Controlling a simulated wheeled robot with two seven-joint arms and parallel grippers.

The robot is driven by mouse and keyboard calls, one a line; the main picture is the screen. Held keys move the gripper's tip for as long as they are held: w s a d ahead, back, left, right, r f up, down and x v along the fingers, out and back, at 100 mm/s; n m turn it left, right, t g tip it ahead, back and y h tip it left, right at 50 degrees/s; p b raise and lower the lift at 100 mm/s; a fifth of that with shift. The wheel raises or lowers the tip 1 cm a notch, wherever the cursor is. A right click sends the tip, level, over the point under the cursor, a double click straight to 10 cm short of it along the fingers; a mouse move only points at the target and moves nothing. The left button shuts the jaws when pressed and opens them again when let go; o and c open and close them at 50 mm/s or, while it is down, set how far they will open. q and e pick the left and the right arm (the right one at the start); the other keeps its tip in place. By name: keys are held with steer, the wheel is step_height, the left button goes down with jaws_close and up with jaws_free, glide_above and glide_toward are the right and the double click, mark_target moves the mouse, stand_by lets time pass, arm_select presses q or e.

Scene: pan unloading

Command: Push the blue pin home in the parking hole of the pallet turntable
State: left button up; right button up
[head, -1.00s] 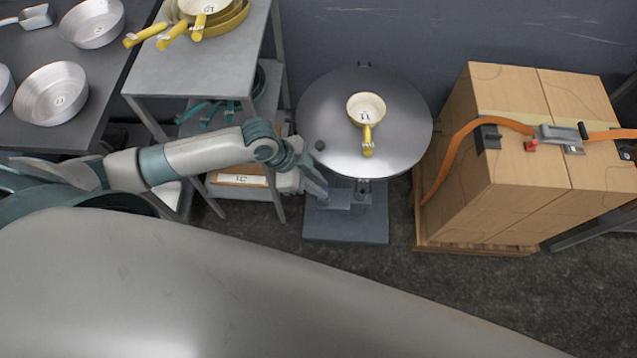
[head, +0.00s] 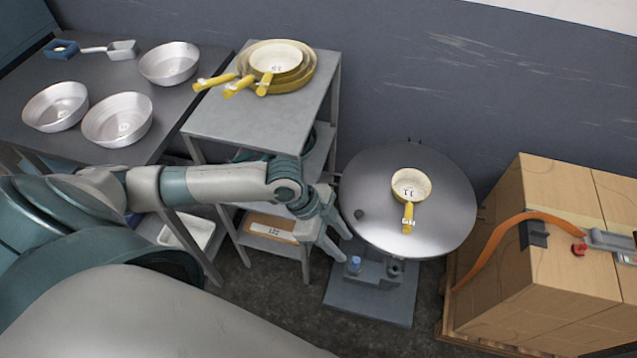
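The pallet turntable (head: 450,222) is a round grey metal disc on a dark base (head: 370,302), right of centre in the head view. A small blue pin (head: 355,265) stands out of a block on the base, below the disc's lower left edge. I cannot tell how deep it sits. A dark round fitting (head: 395,268) is on the base to its right. My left gripper (head: 346,248) is beside the disc's lower left edge, just above and left of the pin in the picture. Its fingers are apart with nothing seen between them. My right gripper is not in view.
A cream pan (head: 411,184) with a yellow handle lies on the turntable. A grey shelf stand (head: 215,125) with yellow-handled pans is left of it. Strapped cartons (head: 540,270) on a pallet stand right. Metal pans (head: 118,120) sit on the table at far left.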

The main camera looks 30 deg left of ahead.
arm_select(q)
steer(key=b+v, duration=0.1)
steer(key=v, duration=1)
steer(key=shift+b, duration=0.35)
steer(key=shift+d+f, duration=0.1)
